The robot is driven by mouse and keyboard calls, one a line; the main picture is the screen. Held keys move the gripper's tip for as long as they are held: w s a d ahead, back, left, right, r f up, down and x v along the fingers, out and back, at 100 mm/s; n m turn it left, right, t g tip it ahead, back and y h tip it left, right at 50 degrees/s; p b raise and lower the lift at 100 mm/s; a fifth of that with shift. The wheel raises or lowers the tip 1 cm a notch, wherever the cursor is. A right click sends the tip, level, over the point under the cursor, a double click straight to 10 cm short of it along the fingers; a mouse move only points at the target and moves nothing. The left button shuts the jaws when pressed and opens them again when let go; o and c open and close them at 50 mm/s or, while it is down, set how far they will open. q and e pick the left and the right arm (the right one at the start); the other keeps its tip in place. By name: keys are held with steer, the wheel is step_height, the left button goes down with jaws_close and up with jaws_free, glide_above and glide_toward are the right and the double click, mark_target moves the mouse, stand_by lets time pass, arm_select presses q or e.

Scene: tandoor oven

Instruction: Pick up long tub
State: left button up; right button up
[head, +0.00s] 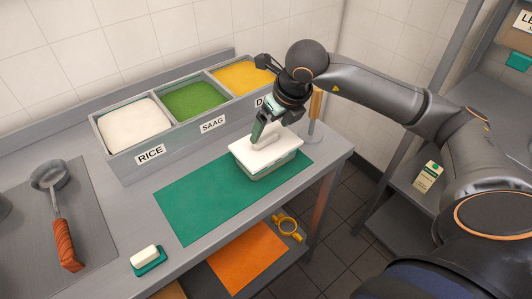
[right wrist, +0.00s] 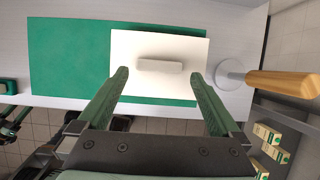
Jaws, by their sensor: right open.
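A raised bar handle on the lid shows in the right wrist view (right wrist: 160,65). My right gripper (head: 264,133) is open above the lid. In the right wrist view (right wrist: 160,80) its two green fingers stand apart, with the handle between and beyond their tips. I cannot tell whether they touch the lid. Dark parts at the left edge of the right wrist view (right wrist: 14,125) look like my left gripper; its jaws are unclear.
Rice, saag and a yellow food fill a labelled three-part container (head: 150,153) behind the mat. A wooden-handled tool (head: 315,110) stands close right of the tub. A ladle (head: 60,215) and a white block on a green base (head: 147,260) lie left. The mat's left part is clear.

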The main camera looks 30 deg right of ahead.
mark_target(266, 137)
steer(key=shift+x, duration=1.95)
steer(key=shift+r, duration=0.15)
jaws_close()
